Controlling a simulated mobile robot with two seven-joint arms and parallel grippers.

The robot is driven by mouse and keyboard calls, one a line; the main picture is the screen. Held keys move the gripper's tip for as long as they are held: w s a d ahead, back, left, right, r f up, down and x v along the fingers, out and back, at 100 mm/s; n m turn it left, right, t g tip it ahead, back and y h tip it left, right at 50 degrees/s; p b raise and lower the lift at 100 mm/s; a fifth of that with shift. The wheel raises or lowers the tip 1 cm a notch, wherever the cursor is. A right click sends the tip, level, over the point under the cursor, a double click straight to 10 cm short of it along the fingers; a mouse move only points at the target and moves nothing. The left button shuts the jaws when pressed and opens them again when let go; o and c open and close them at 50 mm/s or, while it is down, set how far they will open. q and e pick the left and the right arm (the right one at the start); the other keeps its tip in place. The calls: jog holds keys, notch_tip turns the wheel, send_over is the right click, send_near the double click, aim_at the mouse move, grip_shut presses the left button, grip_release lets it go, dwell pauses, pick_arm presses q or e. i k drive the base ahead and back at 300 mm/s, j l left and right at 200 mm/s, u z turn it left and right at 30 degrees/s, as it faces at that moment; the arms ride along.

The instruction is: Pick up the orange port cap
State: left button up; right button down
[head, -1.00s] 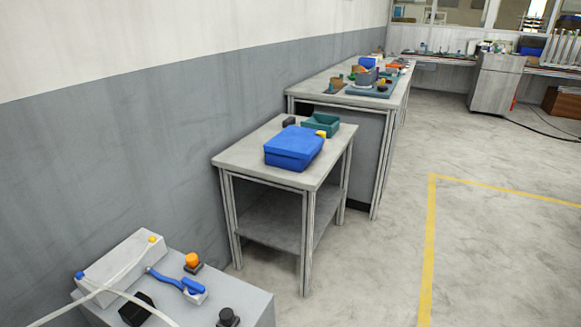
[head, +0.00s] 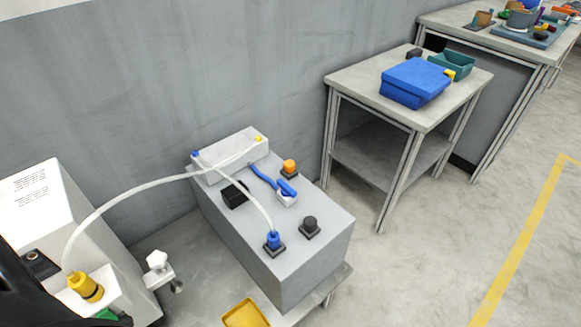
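A small orange cap (head: 289,166) sits on a dark square base on top of the grey box (head: 318,262), toward its back right edge. It looks upright, and nothing covers it from above. A blue-handled part (head: 287,186) lies just in front of it, partly on a small white block. Neither of my gripper tips shows in the head view. A dark shape at the lower left corner may be part of my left arm, but I cannot be sure.
The box also carries a white unit (head: 232,154), black block (head: 235,194), black cap (head: 310,224) and blue plug (head: 273,240). A white hose (head: 130,192) arches left to a yellow fitting (head: 86,287). A yellow tray (head: 245,314) lies in front. Floor at right is clear.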

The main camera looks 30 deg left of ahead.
aim_at(289, 165)
jog(key=k+u, duration=0.1)
jog(key=u, duration=2.65)
jog(key=z, duration=1.9)
jog(key=i+l+u, duration=0.15)
jog(key=l, duration=0.2)
jog(key=i+l+u, duration=0.1)
jog(key=l, duration=0.3)
